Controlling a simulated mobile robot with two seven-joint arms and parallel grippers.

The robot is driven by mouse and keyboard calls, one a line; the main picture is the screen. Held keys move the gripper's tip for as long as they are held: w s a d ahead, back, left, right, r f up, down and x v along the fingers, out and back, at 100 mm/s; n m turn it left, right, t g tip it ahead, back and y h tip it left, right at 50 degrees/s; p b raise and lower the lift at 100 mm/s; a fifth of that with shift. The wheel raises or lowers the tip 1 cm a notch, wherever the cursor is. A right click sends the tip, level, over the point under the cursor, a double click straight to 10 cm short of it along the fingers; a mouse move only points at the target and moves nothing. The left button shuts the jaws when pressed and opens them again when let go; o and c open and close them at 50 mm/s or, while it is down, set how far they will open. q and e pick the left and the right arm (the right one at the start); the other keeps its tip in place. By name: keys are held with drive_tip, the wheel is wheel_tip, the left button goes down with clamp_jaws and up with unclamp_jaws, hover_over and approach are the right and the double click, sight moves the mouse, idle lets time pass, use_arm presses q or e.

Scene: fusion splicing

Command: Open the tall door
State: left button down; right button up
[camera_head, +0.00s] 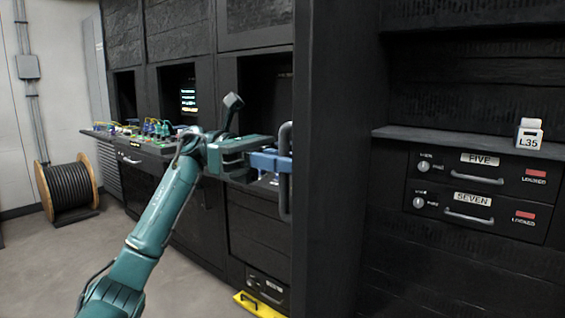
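The tall door (325,200) is a dark vertical panel in the middle of the head view, seen at a steep angle and standing out in front of the cabinets. A grey vertical bar handle (285,195) is on its left side. My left gripper (281,162), with blue fingers, is at the handle's mid-height. A finger crosses the bar and the gripper looks shut on it; the far finger is hidden. My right gripper is not in view.
At right, a shelf (450,141) holds a white L35 box (528,134) above drawers FIVE (478,167) and SEVEN (470,207). At left are a console with coloured cables (155,128) and a cable reel (68,186). A yellow object (255,305) lies low by the door. Floor at left is clear.

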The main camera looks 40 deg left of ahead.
use_arm(q)
drive_tip(key=shift+a, duration=0.1)
idle(0.3)
drive_tip(key=c, duration=1.8)
unclamp_jaws()
drive_tip(key=shift+o, duration=0.2)
drive_tip(key=a, duration=1.3)
drive_tip(key=shift+s, duration=0.4)
